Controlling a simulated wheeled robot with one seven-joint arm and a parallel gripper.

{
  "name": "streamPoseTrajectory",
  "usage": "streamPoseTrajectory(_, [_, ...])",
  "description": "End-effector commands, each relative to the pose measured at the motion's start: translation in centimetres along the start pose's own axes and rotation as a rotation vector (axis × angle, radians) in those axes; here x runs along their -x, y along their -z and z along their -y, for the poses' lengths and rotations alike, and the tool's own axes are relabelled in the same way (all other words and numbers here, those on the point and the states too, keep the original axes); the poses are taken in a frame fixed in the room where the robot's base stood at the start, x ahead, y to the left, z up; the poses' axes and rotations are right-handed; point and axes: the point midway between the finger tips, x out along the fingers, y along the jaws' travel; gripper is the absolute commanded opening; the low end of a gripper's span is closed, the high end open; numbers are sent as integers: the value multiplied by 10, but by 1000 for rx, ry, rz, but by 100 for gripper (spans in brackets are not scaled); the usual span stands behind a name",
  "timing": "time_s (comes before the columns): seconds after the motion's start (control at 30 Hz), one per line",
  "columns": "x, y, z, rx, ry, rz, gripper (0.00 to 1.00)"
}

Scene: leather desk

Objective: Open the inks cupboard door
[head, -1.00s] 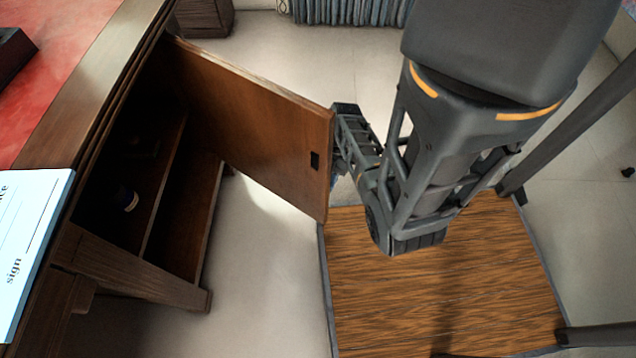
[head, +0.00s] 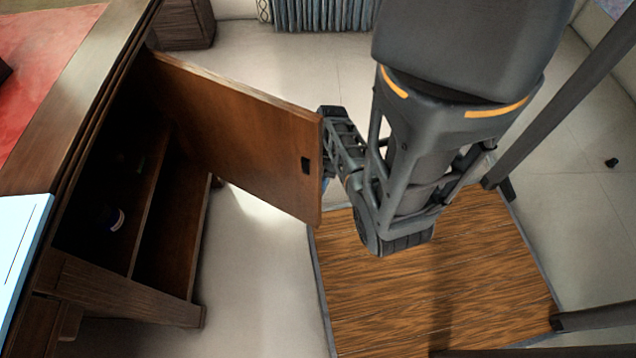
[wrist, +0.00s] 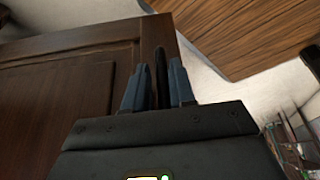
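The cupboard door (head: 235,135) is hinged to the desk's left pedestal and stands wide open, swung out to the right. The open cupboard shows a dark inside with a shelf (head: 150,200) and a small dark round item (head: 116,218), perhaps an ink pot. My gripper (head: 328,170) is at the door's outer face near its free edge, mostly hidden behind the door in the head view. In the wrist view my gripper's fingers (wrist: 158,88) stand close on either side of a dark upright bar handle (wrist: 160,62), beside the panelled door front (wrist: 60,90).
The desk top (head: 75,90) with a red surface and a pale sign (head: 20,245) lies at the left. A wood-patterned floor panel (head: 430,290) lies under my arm. Pale floor (head: 255,270) is clear between the cupboard and that panel. A dark cabinet (head: 182,25) stands at the back.

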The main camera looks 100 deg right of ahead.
Motion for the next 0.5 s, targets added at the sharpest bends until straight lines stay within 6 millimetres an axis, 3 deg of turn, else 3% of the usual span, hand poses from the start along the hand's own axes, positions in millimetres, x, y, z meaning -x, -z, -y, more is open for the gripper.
streamPoseTrajectory(0.27, [2,0,1,-1,2,-1,24])
streamPoseTrajectory(0.5, [34,0,1,-1,1,2,24])
